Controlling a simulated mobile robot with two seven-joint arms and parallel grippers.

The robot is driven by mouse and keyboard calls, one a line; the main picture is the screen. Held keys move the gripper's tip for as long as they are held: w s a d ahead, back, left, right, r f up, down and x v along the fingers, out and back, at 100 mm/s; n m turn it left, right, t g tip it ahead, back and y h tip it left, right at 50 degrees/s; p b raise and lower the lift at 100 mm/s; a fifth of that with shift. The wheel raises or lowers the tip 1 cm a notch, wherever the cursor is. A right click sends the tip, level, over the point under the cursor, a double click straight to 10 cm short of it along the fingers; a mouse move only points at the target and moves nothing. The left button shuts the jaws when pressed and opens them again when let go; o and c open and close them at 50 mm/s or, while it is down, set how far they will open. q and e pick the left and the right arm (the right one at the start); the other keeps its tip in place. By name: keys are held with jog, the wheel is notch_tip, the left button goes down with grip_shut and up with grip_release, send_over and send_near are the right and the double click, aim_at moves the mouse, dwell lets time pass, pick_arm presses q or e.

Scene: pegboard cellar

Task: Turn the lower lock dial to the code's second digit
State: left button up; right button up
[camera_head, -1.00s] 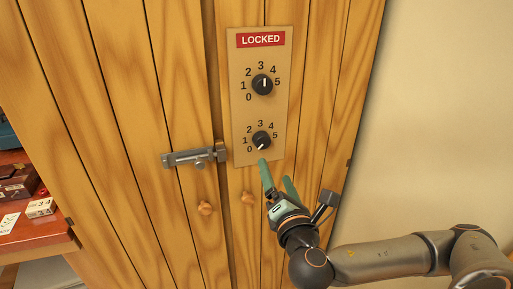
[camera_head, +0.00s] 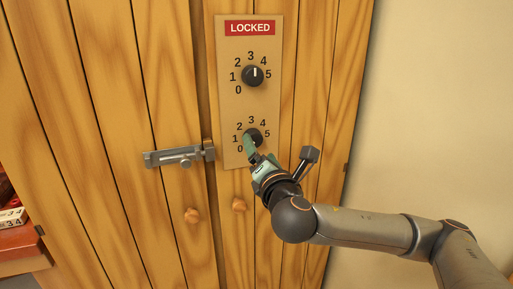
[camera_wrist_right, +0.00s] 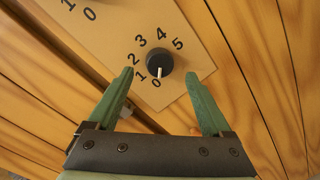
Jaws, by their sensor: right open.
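The lower lock dial (camera_head: 254,135) is a round black knob on a tan panel (camera_head: 233,103), with digits 0 to 5 around it. It also shows in the right wrist view (camera_wrist_right: 159,62), where its white pointer is at 0. My right gripper (camera_head: 252,148) is at the lower dial in the head view and partly covers it. In the right wrist view its green fingers (camera_wrist_right: 160,77) are open and spread to either side of the knob, without a visible grip on it. A white card (camera_head: 12,216) at the left edge reads 3 4. My left gripper is out of view.
The upper dial (camera_head: 253,76) points up, near 3. A red LOCKED sign (camera_head: 250,28) tops the panel. A bare wall is at the right.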

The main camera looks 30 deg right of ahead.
aim_at(255, 140)
jog(key=shift+x, duration=2.1)
grip_shut()
